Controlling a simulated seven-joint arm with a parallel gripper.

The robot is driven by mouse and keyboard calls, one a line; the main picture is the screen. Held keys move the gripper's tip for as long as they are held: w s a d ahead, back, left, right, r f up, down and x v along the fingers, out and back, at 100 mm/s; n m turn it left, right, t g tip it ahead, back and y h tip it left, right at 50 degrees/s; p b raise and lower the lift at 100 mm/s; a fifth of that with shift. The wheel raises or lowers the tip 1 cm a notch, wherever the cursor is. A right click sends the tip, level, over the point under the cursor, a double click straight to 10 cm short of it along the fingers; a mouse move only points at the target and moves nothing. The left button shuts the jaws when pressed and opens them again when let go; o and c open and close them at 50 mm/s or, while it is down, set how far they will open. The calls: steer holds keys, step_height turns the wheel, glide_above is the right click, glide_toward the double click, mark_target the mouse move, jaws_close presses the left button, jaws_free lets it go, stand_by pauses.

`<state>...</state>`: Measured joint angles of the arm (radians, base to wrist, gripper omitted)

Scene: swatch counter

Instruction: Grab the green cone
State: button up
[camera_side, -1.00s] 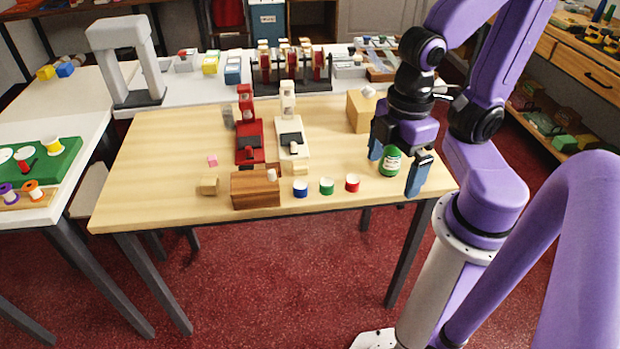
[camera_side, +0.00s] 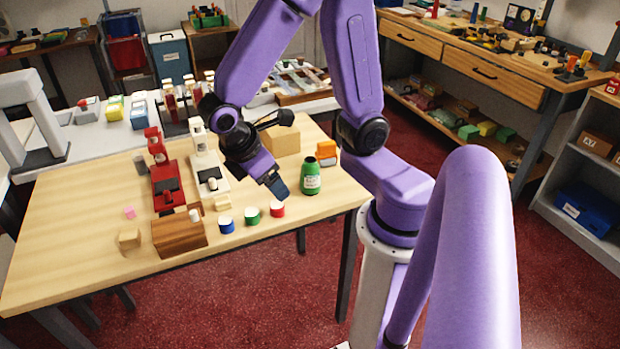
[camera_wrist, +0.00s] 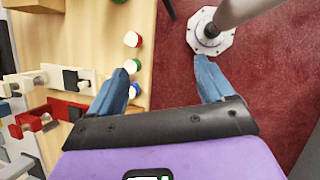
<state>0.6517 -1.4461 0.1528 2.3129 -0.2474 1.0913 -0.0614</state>
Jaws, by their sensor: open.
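I see no clear cone shape. A green jar (camera_side: 311,178) with a pale label and dark top stands upright near the table's right end.
A brown wooden block (camera_side: 180,233) stands left of the small cylinders. Red (camera_side: 167,185) and white (camera_side: 207,175) devices stand behind. A tan box (camera_side: 281,141) and an orange item (camera_side: 326,153) are behind the jar. The table's left part is mostly clear.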

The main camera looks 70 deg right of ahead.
steer(key=w+d+f+g+h, duration=0.3)
steer(key=w+d+f+h, duration=0.1)
steer(key=w+d, duration=0.15)
steer(key=g+h, duration=0.2)
steer(key=g, duration=0.1)
glide_toward(304, 168)
steer(key=x, duration=0.7)
steer(key=shift+s+d+r, duration=0.1)
steer(key=shift+s+r, duration=0.1)
steer(key=shift+r, duration=0.1)
steer(key=shift+w+f+x, duration=0.1)
steer(key=shift+f+x, duration=0.05)
steer(key=shift+x, duration=1.2)
steer(key=shift+w+f+x, duration=0.1)
steer(key=shift+x, duration=1.25)
steer(key=c, duration=1.1)
